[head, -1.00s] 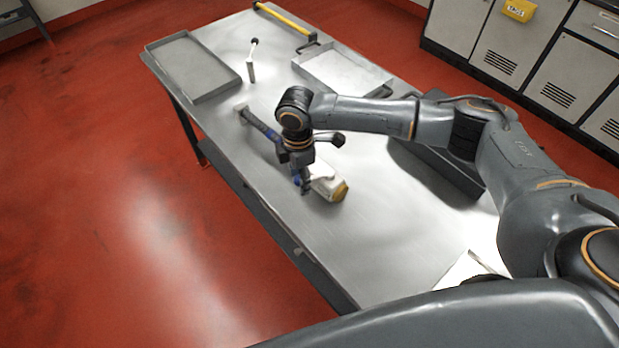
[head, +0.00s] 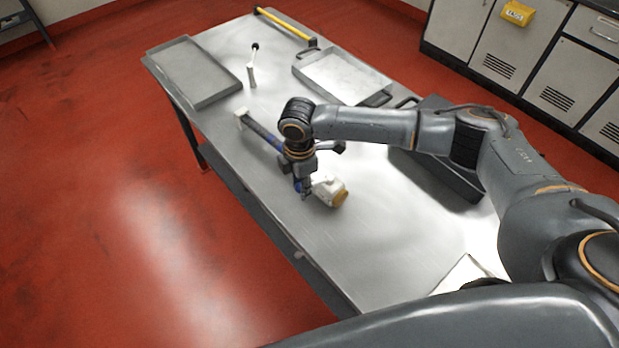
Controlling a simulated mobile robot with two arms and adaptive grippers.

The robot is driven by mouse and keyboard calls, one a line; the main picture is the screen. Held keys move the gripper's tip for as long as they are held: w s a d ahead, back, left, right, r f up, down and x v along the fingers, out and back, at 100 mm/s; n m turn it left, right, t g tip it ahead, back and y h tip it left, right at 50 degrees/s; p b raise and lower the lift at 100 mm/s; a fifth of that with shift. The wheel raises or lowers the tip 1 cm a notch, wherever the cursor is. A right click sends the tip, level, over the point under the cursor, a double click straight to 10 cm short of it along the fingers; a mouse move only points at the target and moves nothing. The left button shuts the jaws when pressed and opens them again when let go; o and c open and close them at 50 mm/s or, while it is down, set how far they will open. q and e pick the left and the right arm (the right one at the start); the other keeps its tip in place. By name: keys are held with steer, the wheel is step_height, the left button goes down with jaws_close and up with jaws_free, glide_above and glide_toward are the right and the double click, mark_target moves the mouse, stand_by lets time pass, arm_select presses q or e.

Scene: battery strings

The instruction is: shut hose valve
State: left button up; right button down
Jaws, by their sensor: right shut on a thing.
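A hose-like piece, blue and grey with a pale end (head: 257,129), lies on the steel table and runs under my right wrist. My right gripper (head: 303,187) points down at its near end and is shut on a small blue part there, which I take for the hose valve. My own wrist and fingers hide most of that part, so its handle position cannot be told. A white body with a tan end (head: 328,189) lies just right of the fingertips; whether it is joined to the blue part is unclear. My left gripper is out of view.
On the table (head: 340,250) stand a grey tray (head: 194,71) at the far left, a second tray (head: 343,76) at the back and a dark bin (head: 440,170) under my right arm. An upright white stick (head: 251,68) and a yellow bar (head: 286,22) are farther back.

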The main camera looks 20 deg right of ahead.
steer(key=shift+s+d+n+p, duration=0.1)
steer(key=shift+s+n+p, duration=0.25)
steer(key=shift+s+n, duration=0.25)
steer(key=shift+w, duration=0.1)
steer(key=shift+s+d+n+p, duration=0.2)
steer(key=shift+s+n+p, duration=0.25)
steer(key=shift+n, duration=0.25)
steer(key=shift+s+d+n+p, duration=0.15)
steer(key=shift+s+n+p, duration=0.25)
steer(key=shift+n, duration=0.3)
steer(key=shift+s+d+n+p, duration=0.25)
steer(key=shift+s+n+p, duration=0.15)
steer(key=shift+n, duration=0.2)
steer(key=shift+s+d+n+p, duration=0.2)
steer(key=shift+s+n+p, duration=0.2)
steer(key=shift+n, duration=0.2)
